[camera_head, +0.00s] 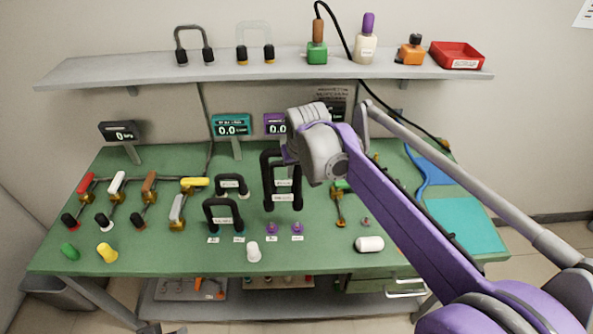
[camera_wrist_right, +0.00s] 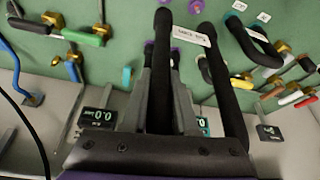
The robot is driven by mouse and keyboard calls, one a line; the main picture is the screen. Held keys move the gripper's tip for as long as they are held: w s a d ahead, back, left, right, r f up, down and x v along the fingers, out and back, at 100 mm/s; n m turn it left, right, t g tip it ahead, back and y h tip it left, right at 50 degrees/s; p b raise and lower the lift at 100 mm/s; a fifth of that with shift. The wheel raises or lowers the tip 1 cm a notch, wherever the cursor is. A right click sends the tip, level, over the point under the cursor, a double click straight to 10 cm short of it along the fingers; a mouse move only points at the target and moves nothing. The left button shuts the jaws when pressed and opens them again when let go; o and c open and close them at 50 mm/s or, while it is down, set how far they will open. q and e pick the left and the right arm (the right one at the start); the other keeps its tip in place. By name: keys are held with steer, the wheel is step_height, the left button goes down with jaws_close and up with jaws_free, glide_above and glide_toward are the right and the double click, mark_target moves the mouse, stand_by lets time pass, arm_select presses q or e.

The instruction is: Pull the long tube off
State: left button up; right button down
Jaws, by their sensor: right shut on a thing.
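The long tube (camera_head: 297,195) is a black U-shaped piece with a white label, near the middle of the green bench. My right gripper (camera_head: 288,154) is shut on it; the wrist hides part of its top. In the head view its lower ends show a little above two purple ports (camera_head: 270,228) with small labels, with a visible gap between. The right wrist view shows the grey fingers (camera_wrist_right: 167,85) against one black leg; the other leg (camera_wrist_right: 230,95) stands free beside them. My left gripper is not in view.
A shorter black tube (camera_head: 222,212) stands just left of it, another (camera_head: 231,184) behind that one. Valves with coloured handles (camera_head: 148,187) fill the left. A white cap (camera_head: 253,252) and a white cylinder (camera_head: 369,244) lie in front. A shelf (camera_head: 140,75) runs above the bench.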

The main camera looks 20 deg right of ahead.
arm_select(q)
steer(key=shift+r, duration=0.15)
arm_select(e)
steer(key=shift+r, duration=0.15)
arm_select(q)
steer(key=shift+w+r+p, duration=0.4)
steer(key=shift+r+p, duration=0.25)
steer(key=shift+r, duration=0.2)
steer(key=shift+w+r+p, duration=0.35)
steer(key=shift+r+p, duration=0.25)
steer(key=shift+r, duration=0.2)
arm_select(e)
steer(key=shift+r, duration=2.25)
step_height(320, 180, up, 2)
steer(key=shift+r+p, duration=0.1)
steer(key=shift+p, duration=0.5)
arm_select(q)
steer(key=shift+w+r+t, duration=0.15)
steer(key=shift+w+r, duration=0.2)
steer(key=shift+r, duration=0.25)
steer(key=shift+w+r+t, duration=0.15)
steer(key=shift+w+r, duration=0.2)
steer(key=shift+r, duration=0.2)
arm_select(e)
steer(key=shift+w+r, duration=0.1)
steer(key=shift+r, duration=0.15)
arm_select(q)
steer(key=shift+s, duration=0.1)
